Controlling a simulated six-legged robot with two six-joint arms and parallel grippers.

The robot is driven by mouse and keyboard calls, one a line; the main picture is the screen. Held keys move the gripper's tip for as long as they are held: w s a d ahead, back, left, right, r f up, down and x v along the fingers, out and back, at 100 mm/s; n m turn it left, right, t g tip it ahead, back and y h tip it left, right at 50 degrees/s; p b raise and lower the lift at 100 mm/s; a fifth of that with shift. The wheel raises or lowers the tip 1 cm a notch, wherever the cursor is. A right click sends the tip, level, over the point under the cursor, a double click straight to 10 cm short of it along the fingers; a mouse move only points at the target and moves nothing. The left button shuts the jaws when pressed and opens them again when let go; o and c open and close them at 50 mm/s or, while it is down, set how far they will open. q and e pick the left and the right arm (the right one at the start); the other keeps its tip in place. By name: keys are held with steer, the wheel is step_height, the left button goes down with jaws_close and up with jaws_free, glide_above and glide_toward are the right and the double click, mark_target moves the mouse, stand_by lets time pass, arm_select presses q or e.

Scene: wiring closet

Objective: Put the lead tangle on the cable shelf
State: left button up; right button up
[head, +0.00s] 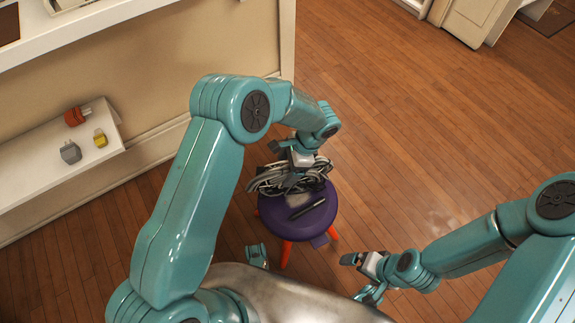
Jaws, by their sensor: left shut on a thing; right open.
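The lead tangle (268,182), a loose bundle of grey, white and black cables, is at the purple stool in the middle. My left gripper (297,167) comes down from above and is shut on the tangle. The tangle covers the far part of the stool's seat; I cannot tell whether it still touches it. My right gripper (358,276) is open and empty, low to the right of the stool. A low white shelf (38,182) on the left wall looks like the cable shelf, with bare room at its near left.
The purple stool (322,217) has orange legs and bears a dark, pen-like item (307,208). On the low shelf lie a red-orange plug (75,117), a grey plug (70,153) and a yellow plug (100,139). A higher white ledge (95,28) runs above. The wooden floor (430,130) at right is clear.

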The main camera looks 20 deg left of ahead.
arm_select(q)
steer(key=shift+f+b, duration=0.4)
steer(key=shift+f, duration=0.2)
steer(key=o, duration=1.1)
steer(key=shift+c, duration=0.2)
steer(key=shift+o, duration=1.2)
steer(key=shift+v, duration=3.75)
